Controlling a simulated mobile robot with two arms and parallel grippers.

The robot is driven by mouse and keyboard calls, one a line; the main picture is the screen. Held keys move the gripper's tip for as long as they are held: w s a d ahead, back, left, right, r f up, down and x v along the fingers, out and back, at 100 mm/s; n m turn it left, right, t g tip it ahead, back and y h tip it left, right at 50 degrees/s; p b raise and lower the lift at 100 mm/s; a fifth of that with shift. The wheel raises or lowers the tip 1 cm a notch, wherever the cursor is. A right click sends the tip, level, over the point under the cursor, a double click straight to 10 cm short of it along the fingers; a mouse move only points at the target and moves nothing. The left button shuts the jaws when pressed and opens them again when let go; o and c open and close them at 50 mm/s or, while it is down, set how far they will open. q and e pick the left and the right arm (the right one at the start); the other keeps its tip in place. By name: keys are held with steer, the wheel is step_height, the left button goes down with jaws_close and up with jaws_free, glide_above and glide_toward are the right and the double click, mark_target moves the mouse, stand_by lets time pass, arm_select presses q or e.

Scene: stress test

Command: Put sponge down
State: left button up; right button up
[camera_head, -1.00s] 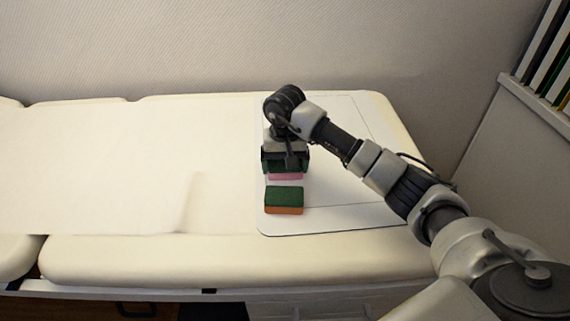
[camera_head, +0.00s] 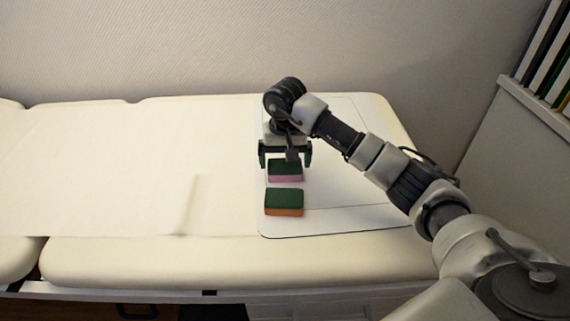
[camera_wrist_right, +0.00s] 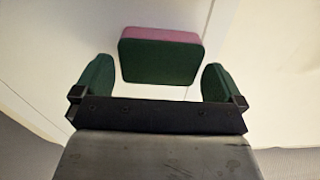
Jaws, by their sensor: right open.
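A sponge with a green top and pink underside (camera_head: 285,171) lies on the white mat (camera_head: 335,222) on the padded table. My right gripper (camera_head: 286,163) is open just above and behind it. In the right wrist view the pink and green sponge (camera_wrist_right: 160,58) sits just ahead of the two spread green-padded fingers (camera_wrist_right: 158,85), with a gap on either side. A second sponge, green on top and orange below (camera_head: 284,202), lies in front of the first on the same mat. My left gripper is not in view.
The cream padded table (camera_head: 150,262) has a wide bare stretch left of the mat, covered by a white sheet (camera_head: 100,185). A wall stands behind the table. A shelf with binders (camera_head: 545,60) is at the upper right.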

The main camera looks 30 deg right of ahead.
mark_target(285, 165)
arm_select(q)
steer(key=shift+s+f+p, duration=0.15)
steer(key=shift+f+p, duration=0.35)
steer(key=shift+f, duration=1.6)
arm_select(e)
step_height(285, 165, up, 10)
